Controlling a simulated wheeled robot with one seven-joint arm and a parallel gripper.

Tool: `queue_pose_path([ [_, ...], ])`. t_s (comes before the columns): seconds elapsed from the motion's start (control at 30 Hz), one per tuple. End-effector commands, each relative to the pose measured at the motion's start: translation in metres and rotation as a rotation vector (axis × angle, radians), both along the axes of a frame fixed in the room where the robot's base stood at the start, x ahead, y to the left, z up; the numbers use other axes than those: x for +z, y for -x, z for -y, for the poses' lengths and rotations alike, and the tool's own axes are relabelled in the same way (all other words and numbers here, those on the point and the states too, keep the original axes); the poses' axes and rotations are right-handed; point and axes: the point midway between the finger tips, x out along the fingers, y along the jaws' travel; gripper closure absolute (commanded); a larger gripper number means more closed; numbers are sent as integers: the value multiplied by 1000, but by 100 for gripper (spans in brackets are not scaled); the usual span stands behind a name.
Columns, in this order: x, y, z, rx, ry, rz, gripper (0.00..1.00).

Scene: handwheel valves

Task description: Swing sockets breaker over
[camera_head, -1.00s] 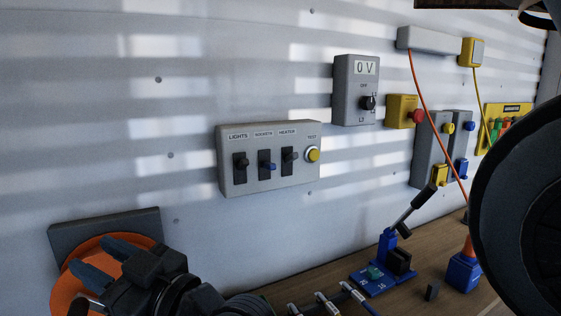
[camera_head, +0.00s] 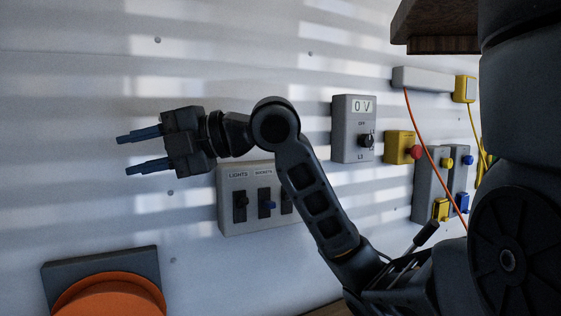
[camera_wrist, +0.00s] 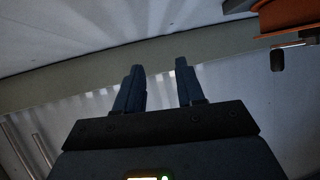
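The grey breaker box (camera_head: 230,215) is on the white wall, left of centre in the head view. The heater breaker (camera_head: 287,203) is partly hidden by my arm, and the box's right end is hidden. My gripper (camera_head: 130,154) is up and left of the box, pointing left, apart from it. Its two fingers are spread with nothing between them; the wrist view also shows my gripper (camera_wrist: 158,85) open and empty.
An orange handwheel (camera_head: 110,298) on a grey plate is at lower left. Right of the breaker box are a voltmeter box (camera_head: 354,135) reading 0 V, a yellow box with a red button (camera_head: 402,148), and cables. A brown shelf (camera_head: 430,30) overhangs at upper right.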

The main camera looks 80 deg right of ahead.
Motion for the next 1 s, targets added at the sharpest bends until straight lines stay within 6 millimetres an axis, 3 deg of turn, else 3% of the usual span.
queue_pose_path([
  [0.27, -12, 49, 51, -15, 466, -303, 62],
  [0.4, -21, 85, 80, -15, 666, -504, 62],
  [0.7, -28, 165, 128, 13, 923, -907, 62],
  [0.83, -28, 180, 135, 23, 954, -982, 62],
  [1.0, -35, 182, 138, 28, 960, -999, 62],
])
